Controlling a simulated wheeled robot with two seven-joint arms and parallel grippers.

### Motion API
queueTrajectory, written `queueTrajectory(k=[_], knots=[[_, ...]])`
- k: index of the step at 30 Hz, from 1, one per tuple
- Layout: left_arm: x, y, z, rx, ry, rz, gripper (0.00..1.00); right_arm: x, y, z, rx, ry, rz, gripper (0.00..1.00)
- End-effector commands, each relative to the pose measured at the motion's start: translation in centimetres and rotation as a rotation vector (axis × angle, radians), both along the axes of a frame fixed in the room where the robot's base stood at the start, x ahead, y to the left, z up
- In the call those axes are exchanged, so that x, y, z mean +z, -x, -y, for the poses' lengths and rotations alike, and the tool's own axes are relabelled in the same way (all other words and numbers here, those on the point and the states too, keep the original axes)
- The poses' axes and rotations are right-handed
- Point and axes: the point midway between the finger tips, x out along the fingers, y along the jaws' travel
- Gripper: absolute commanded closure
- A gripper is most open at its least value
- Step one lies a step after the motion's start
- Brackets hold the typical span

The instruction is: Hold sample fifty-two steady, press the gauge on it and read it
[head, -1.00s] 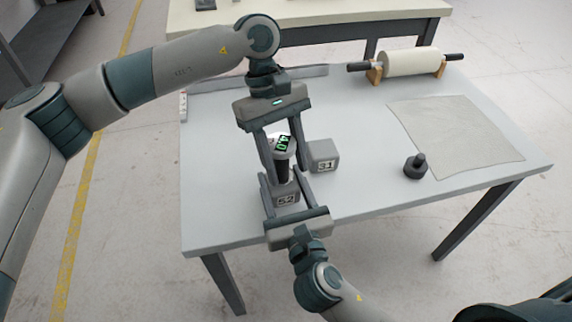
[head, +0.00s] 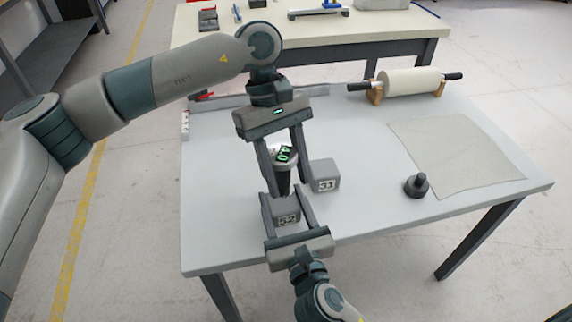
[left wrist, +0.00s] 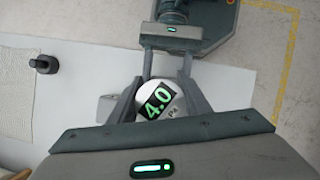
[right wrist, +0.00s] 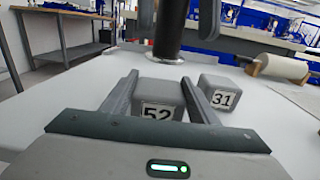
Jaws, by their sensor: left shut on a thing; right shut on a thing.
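Sample 52 (head: 287,214), a grey block with a white number label, sits on the light table. My right gripper (head: 287,207) is shut on it from the near side; its fingers also flank the block in the right wrist view (right wrist: 157,100). My left gripper (head: 283,160) is shut on the gauge. In the left wrist view the gauge display (left wrist: 157,100) reads 4.0.
Another grey block labelled 31 (head: 325,175) stands right beside the left gripper's finger. A dark knobbed weight (head: 416,186), a pale cloth sheet (head: 455,155) and a roller on wooden stands (head: 408,84) are on the right. The table's front left (head: 215,230) is clear.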

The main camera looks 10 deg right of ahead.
Motion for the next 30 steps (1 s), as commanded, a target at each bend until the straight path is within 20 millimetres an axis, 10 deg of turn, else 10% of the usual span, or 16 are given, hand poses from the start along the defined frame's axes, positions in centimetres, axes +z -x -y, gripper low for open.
queueTrajectory(k=[19,22,30], knots=[[0.04,-0.01,0.01,0.000,0.001,0.000,0.88,-0.01,0.00,0.00,0.000,0.000,0.000,0.59],[0.04,-0.01,0.01,0.000,0.001,0.000,0.88,-0.01,0.00,0.00,0.000,0.000,0.000,0.24],[0.05,0.00,0.01,0.000,0.001,0.000,0.88,0.00,0.01,0.00,0.000,0.000,0.000,0.24]])
